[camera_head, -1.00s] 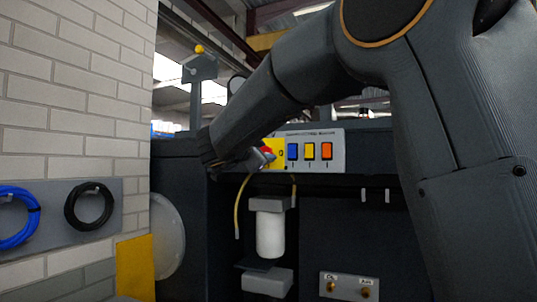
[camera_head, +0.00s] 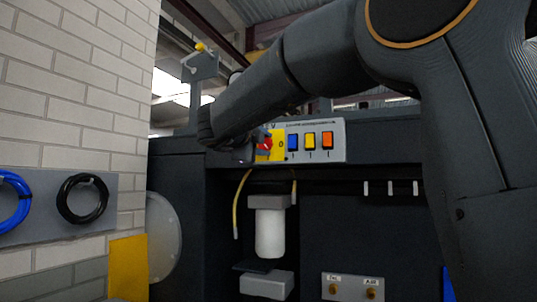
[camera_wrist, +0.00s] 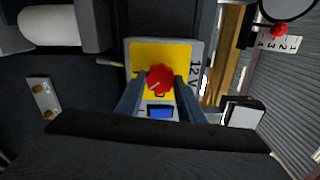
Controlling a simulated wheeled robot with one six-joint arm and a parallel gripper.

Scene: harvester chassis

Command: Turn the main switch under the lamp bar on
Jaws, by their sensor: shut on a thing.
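The main switch is a red rotary knob (camera_head: 265,143) on a yellow plate (camera_head: 279,153) at the left end of a grey panel. In the wrist view the red knob (camera_wrist: 160,78) sits in the middle of the yellow plate (camera_wrist: 145,57), with "12 V" printed beside it. My gripper (camera_wrist: 160,88) has one finger on each side of the knob and is shut on it. In the head view my gripper (camera_head: 256,149) reaches the knob from the left and partly hides it. A "0" shows on the plate beside the knob. The knob's exact angle is too small to read.
Blue (camera_head: 293,142), yellow (camera_head: 310,140) and orange (camera_head: 327,140) rockers sit close right of the switch. A yellow hose (camera_head: 239,205) and white filter (camera_head: 270,233) hang below. A brick wall (camera_head: 80,110) bounds the left.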

